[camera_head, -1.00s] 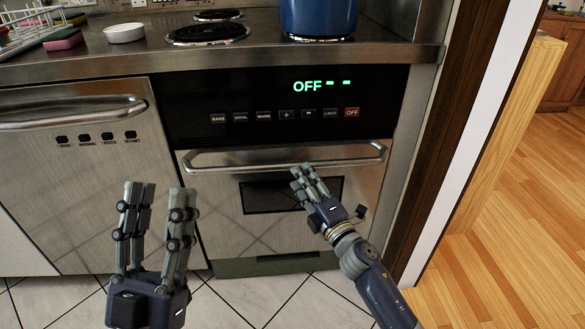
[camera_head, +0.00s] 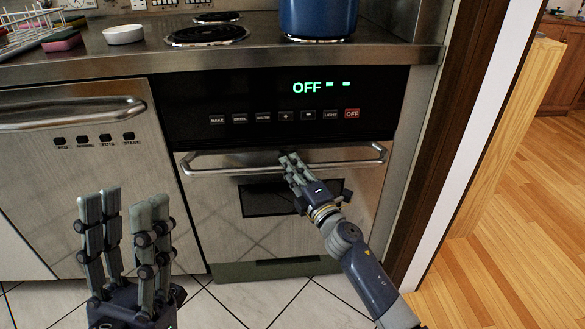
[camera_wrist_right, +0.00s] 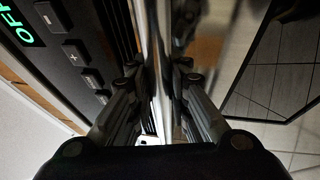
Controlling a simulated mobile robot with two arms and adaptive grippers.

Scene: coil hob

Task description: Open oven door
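The oven door (camera_head: 225,218) is a steel front with a dark window (camera_head: 262,200), and it is shut. Its bar handle (camera_head: 225,163) runs along the top edge. My right gripper (camera_head: 290,160) is at the middle of the handle. In the right wrist view the handle bar (camera_wrist_right: 153,45) passes between the fingers of the right gripper (camera_wrist_right: 157,80), which stand apart on either side of it; firm contact cannot be seen.
The control panel (camera_head: 285,105) above the door reads OFF. A blue pot (camera_head: 318,16) stands on the hob, with a white bowl (camera_head: 123,34) further left. The dishwasher-like front (camera_head: 85,170) with its own handle is left of the oven. Tiled floor lies below.

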